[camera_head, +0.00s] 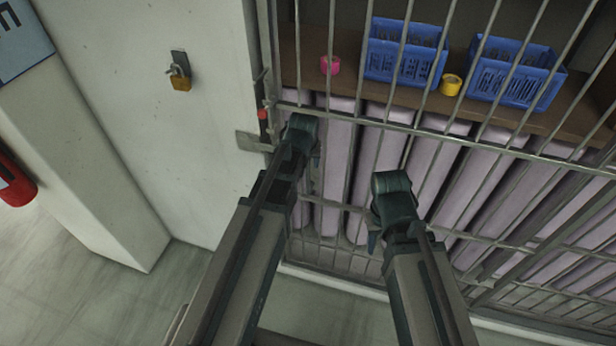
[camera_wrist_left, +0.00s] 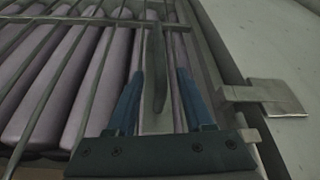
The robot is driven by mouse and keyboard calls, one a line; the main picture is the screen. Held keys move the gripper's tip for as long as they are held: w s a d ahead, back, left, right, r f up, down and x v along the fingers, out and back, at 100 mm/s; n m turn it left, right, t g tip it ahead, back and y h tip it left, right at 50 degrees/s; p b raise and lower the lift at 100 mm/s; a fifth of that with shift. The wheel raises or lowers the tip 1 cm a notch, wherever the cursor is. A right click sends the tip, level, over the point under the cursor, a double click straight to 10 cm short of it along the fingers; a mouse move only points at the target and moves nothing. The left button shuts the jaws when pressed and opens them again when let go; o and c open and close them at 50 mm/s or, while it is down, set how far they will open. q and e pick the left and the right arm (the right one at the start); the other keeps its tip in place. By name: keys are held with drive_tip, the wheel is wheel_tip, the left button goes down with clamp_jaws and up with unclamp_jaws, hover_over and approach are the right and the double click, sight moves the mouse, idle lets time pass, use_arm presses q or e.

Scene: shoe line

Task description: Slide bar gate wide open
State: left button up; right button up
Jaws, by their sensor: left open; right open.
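The bar gate (camera_head: 345,115) is a grid of grey metal bars across a shelved recess; it also shows in the left wrist view (camera_wrist_left: 92,85). My left gripper (camera_head: 303,150) is at the gate's left edge. In the left wrist view its two blue fingers (camera_wrist_left: 157,85) stand apart, on either side of a grey upright handle (camera_wrist_left: 158,50). I cannot tell whether they touch it. The handle is hidden by my arm in the head view. My right gripper (camera_head: 392,195) is open and empty in front of the bars.
A metal latch plate (camera_head: 254,142) sits at the wall's edge beside the gate. A brass padlock (camera_head: 181,80) hangs on the white wall. Behind the bars are blue crates (camera_head: 404,50), pink tape (camera_head: 330,65) and yellow tape (camera_head: 451,85). A red extinguisher (camera_head: 14,185) is far left.

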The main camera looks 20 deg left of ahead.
sight(308, 168)
use_arm(q)
drive_tip(key=b+x, duration=0.5)
drive_tip(key=x, duration=0.1)
drive_tip(key=shift+w+f, duration=0.15)
drive_tip(key=shift+f, duration=0.25)
clamp_jaws()
idle(1.0)
